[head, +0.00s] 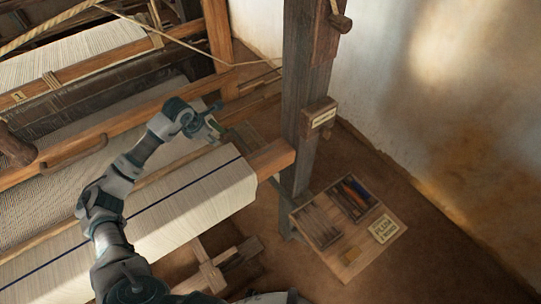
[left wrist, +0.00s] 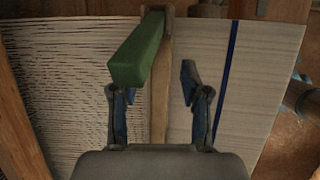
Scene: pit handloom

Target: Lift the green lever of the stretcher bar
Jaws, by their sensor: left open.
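The green lever (left wrist: 140,50) shows in the left wrist view as a green block, at the upper end of the wooden stretcher bar (left wrist: 159,95). The bar runs up the picture across the cloth. My left gripper (left wrist: 152,82) is open, with one finger on each side of the bar. The lever lies nearer the left finger and overlaps its tip in the picture; I cannot tell whether they touch. In the head view my left gripper (head: 207,118) is over the cloth's far right edge, and a little green shows at its fingers. My right gripper is not in view.
The cream cloth with a blue stripe (head: 190,195) wraps over the front beam (head: 271,160). A dark post (head: 300,95) stands to the right of the gripper. Brown floor at the right is clear.

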